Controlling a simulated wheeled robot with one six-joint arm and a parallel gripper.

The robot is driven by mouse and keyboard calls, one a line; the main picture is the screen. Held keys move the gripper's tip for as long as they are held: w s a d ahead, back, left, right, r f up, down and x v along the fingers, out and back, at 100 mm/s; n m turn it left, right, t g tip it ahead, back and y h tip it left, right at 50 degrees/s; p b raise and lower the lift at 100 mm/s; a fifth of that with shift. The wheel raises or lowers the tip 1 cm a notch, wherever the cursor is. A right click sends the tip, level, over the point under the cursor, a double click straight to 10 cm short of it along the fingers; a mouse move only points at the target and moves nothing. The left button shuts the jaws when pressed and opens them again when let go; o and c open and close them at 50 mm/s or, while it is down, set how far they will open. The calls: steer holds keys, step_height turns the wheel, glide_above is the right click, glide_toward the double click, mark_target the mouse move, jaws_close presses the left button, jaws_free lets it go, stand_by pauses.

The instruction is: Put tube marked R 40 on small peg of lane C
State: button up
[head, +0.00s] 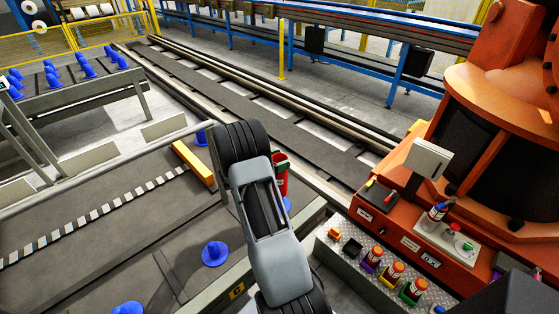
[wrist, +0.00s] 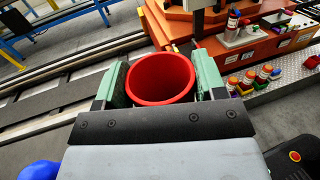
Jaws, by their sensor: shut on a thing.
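My gripper (wrist: 163,80) is shut on a red tube (wrist: 160,76), whose open round top faces the wrist camera between the green fingers. In the head view the red tube (head: 281,184) shows only in part beside my arm, which hides the rest. A small pale label shows on it, but I cannot read it. A yellow plate (head: 237,291) on the frame edge seems to carry the letter C. A blue peg (head: 215,253) stands on the dark deck behind this plate. Another blue peg (head: 288,205) shows partly just below the held tube; I cannot tell its size or their gap.
A metal tray (head: 345,262) at lower right holds several tubes with coloured bases. An orange machine (head: 520,150) with a control ledge stands at right. A yellow block (head: 193,163) and a rail lie left of my arm. More blue pegs stand far left.

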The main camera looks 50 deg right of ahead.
steer(key=shift+f, duration=0.15)
step_height(320, 180, down, 7)
steer(key=b, duration=0.5)
steer(key=shift+f, duration=0.15)
stand_by(0.4)
steer(key=shift+f+b, duration=0.35)
steer(key=shift+b, duration=0.1)
stand_by(0.4)
steer(key=o, duration=1.2)
steer(key=v, duration=1.3)
steer(key=shift+w+a, duration=0.2)
steer(key=shift+a, duration=0.15)
